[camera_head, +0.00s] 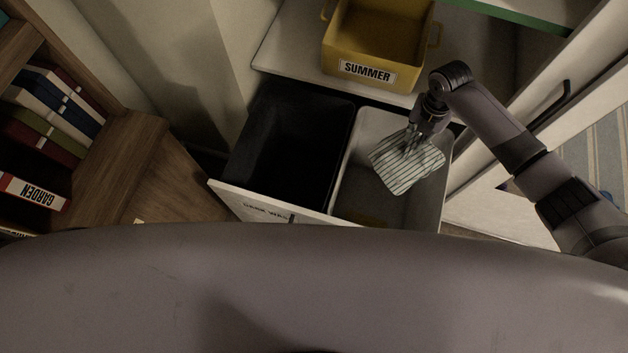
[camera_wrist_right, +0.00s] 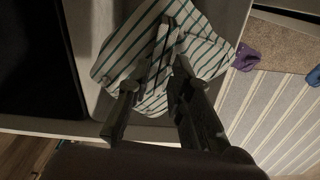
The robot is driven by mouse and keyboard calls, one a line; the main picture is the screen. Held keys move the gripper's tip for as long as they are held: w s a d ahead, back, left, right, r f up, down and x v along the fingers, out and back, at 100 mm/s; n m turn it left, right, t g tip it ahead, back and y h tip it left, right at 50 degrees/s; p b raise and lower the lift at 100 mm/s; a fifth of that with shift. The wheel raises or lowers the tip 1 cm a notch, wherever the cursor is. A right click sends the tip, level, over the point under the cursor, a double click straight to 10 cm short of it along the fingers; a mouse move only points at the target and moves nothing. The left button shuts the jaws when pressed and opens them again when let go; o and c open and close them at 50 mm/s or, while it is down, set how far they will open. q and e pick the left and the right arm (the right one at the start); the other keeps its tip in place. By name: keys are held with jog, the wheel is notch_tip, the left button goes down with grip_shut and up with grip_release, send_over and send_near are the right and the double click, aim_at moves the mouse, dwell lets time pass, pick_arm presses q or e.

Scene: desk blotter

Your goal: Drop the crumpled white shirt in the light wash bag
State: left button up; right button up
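A crumpled white cloth with dark stripes, seemingly the shirt (camera_head: 405,167), hangs from my right gripper (camera_head: 416,140) over the pale, light wash bag (camera_head: 428,205). In the right wrist view the shirt (camera_wrist_right: 208,52) is bunched between the fingers of my right gripper (camera_wrist_right: 156,80), which are closed on a fold of it. The shirt's lower edge is over the bag's opening. The dark bag (camera_head: 292,140) stands directly left of the light one. My left gripper is not in view.
A yellow bin (camera_head: 375,35) labelled SUMMER stands on the shelf behind the bags. A wooden bookcase (camera_head: 150,165) with binders is at the left. In the right wrist view, a purple item (camera_wrist_right: 246,57) lies on the floor near a striped rug (camera_wrist_right: 275,110).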

jog(key=o, duration=0.4)
notch_tip(320, 180, up, 12)
dwell(0.6)
jog(key=shift+s+f, duration=0.1)
dwell(0.4)
